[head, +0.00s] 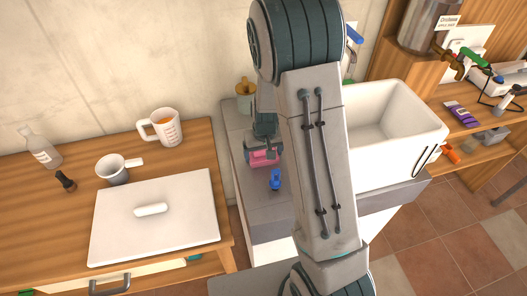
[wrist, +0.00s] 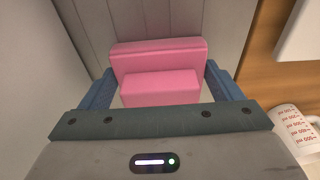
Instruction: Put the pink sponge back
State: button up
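The pink sponge (wrist: 158,54) shows in the wrist view between my fingers, against a grey surface. It looks like a wider block with a narrower pink block in front; I cannot tell if these are one piece. My gripper (wrist: 160,70) has its blue fingers wide apart, one on each side of the pink. Gaps show beside the narrower block; contact at the fingertips is unclear. In the head view my gripper (head: 264,148) is over the grey counter left of the sink, with the pink sponge (head: 264,158) at its fingers.
A blue-topped item (head: 276,180) stands close in front of the gripper. The white sink (head: 395,125) is to the right.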

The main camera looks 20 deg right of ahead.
jog(key=shift+o, duration=1.3)
jog(key=shift+r, duration=0.15)
jog(key=shift+r, duration=0.2)
notch_tip(320, 180, up, 12)
jog(key=s, duration=0.2)
jog(key=s+r, duration=0.4)
jog(key=s, duration=0.5)
jog(key=s+r+t, duration=0.1)
jog(key=s+r, duration=0.3)
jog(key=s, duration=0.6)
jog(key=shift+s+b, duration=0.2)
jog(key=shift+b, duration=0.1)
